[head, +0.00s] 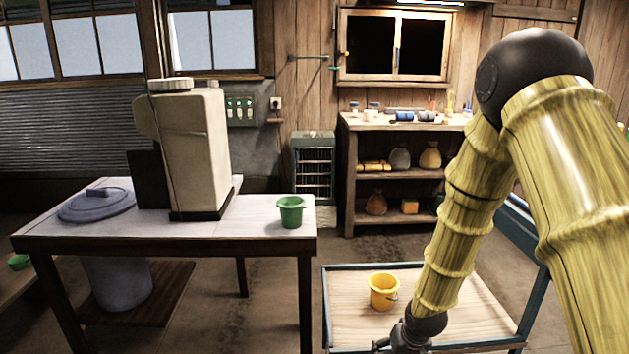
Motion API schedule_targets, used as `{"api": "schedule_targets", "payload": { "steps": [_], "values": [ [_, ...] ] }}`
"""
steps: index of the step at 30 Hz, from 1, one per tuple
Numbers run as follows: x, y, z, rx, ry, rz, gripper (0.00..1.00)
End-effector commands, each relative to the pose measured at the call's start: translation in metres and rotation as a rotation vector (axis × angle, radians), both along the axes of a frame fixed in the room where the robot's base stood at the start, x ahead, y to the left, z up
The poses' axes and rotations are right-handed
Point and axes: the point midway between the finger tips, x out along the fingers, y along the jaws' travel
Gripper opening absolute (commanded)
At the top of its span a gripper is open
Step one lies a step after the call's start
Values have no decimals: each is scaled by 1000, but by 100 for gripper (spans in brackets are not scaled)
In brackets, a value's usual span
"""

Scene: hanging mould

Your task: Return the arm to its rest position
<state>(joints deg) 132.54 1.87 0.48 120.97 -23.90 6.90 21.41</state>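My arm, with yellow bamboo-like links and dark joints, comes in from the right side of the head view and bends down at its elbow. Its lower link ends over the front of a wooden-topped cart. My gripper (402,340) is at the bottom edge of the view, partly cut off; I cannot tell whether it is open or shut. A yellow bucket (384,291) stands upright on the cart, just beyond and left of the gripper.
The cart (345,325) has a raised blue-grey rim. To its left, a table (250,222) carries a beige machine (195,150), a green bucket (291,211) and a blue-grey lid (97,205). A shelved workbench (350,190) and heater (313,170) stand behind. Floor shows between table and cart.

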Motion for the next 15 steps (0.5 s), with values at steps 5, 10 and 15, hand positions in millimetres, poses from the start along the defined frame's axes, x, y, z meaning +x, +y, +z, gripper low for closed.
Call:
{"api": "schedule_targets", "payload": {
  "steps": [5,10,15],
  "values": [
    [-56,4,-58,25,64,-9,95],
    [-125,6,-114,39,126,-23,95],
    [-197,5,-156,34,183,-41,95]
  ]
}}
